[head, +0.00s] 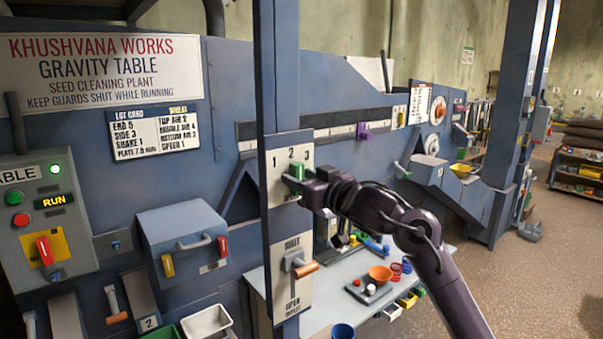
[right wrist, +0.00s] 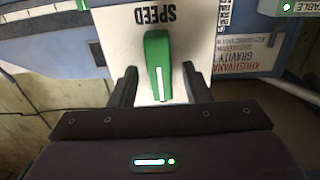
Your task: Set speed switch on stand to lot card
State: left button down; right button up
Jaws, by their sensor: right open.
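The speed switch is a green knob (head: 297,170) on a pale plate (head: 304,156) marked 1, 2, 3, fixed to the blue stand. In the right wrist view the knob (right wrist: 158,65) stands between the fingers of my right gripper (right wrist: 160,85), with gaps on both sides. Its white line lies roughly along the plate's upright, on the side away from the SPEED label, seemingly toward 2; the numbers are hidden there. My right gripper (head: 299,186) is open around the knob. The lot card (head: 155,130) for wheat reads SPEED 1. My left gripper is out of view.
Below the switch, a shut/open outlet lever (head: 299,265) with an orange handle sits on the same post (head: 277,90). A control box (head: 45,220) is at left. Open floor lies right.

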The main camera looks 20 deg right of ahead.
jog(key=shift+w, duration=0.15)
jog(key=shift+c, duration=0.4)
grip_shut()
jog(key=shift+n, duration=0.4)
jog(key=shift+a+f+n+b, duration=0.15)
jog(key=shift+n+b, duration=0.65)
jog(key=shift+n, duration=1.2)
jog(key=shift+a+r+n+b, duration=0.1)
jog(key=shift+n+b, duration=0.65)
jog(key=shift+n, duration=1.25)
